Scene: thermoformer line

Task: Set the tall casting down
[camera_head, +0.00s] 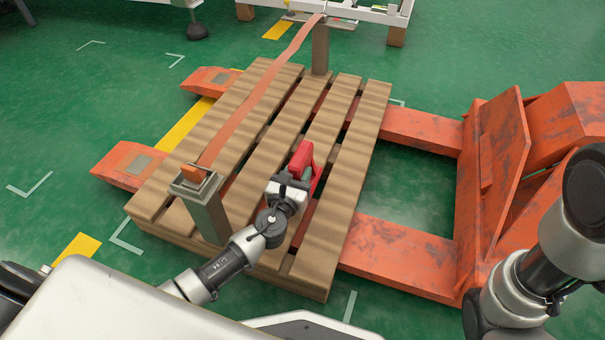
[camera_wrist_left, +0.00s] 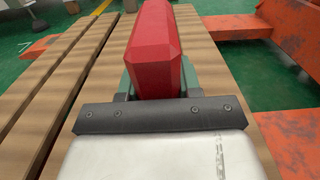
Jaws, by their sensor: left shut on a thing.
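The tall casting, a red block with bevelled edges (camera_head: 301,157), is over the right half of the wooden pallet (camera_head: 339,125). My left gripper (camera_head: 293,180) is shut on the casting, reaching it from the near side. In the left wrist view the red casting (camera_wrist_left: 156,48) stands up between the jaws, and the gripper body hides its lower part. I cannot tell whether its underside touches the slats. My right arm shows at the right edge, but its gripper is out of view.
An orange strap (camera_head: 248,107) runs along the pallet's left side between a near grey post (camera_head: 207,213) and a far post (camera_head: 320,48). Orange forks (camera_head: 398,243) run under the pallet from the right. Bare slats lie around the casting.

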